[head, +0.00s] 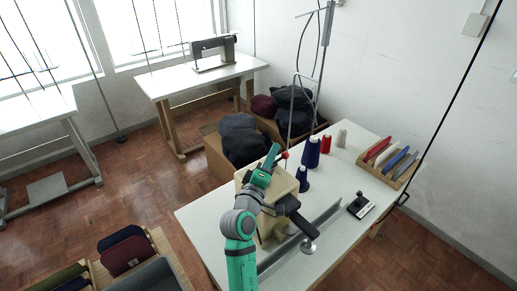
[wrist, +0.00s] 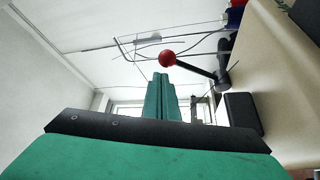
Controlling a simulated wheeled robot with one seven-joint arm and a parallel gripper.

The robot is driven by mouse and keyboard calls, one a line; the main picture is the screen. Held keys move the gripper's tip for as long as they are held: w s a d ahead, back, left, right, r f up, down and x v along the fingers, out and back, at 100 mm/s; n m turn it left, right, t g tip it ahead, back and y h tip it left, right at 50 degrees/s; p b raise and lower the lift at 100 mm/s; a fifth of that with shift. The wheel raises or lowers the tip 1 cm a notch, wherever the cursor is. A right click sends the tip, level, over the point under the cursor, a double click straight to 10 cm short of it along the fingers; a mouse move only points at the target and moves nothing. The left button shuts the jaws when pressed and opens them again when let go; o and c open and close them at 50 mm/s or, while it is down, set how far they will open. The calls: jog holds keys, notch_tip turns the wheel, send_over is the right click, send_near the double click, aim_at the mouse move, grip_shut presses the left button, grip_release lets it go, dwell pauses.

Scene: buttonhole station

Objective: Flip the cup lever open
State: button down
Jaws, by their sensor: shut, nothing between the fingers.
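The cup lever has a red ball knob (wrist: 167,58) on a dark arm that runs right to a pivot on the side of the beige machine (wrist: 275,95). In the head view the red knob (head: 284,155) shows just right of my gripper's tip. My gripper (wrist: 161,80) is shut, its green fingers together and empty. In the wrist view the fingertips point at the knob and appear just below it; I cannot tell whether they touch. In the head view my gripper (head: 273,153) is by the beige machine (head: 245,176), whose body is partly hidden by my arm.
The machine stands on a white table (head: 340,170). Blue thread cones (head: 311,152), a red spool (head: 325,144) and a cream spool (head: 341,138) stand behind it. A tray of coloured pieces (head: 390,158) and a small black device (head: 360,205) are at right. A metal thread stand (head: 318,85) rises behind.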

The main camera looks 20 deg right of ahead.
jog(key=shift+s+d+f, duration=0.25)
jog(key=shift+s+f, duration=0.1)
jog(key=shift+s, duration=0.4)
jog(key=shift+s+d+f, duration=0.1)
jog(key=shift+s+d, duration=0.05)
jog(key=a, duration=0.4)
jog(key=a+r, duration=0.1)
jog(key=a, duration=0.1)
jog(key=shift+a, duration=0.35)
jog(key=s, duration=0.1)
jog(key=s+a+f, duration=0.1)
jog(key=s, duration=0.1)
jog(key=shift+s+a+f, duration=0.15)
jog(key=shift+a+f, duration=0.1)
jog(key=shift+a, duration=0.05)
jog(key=shift+s+a, duration=0.15)
jog(key=shift+a, duration=0.35)
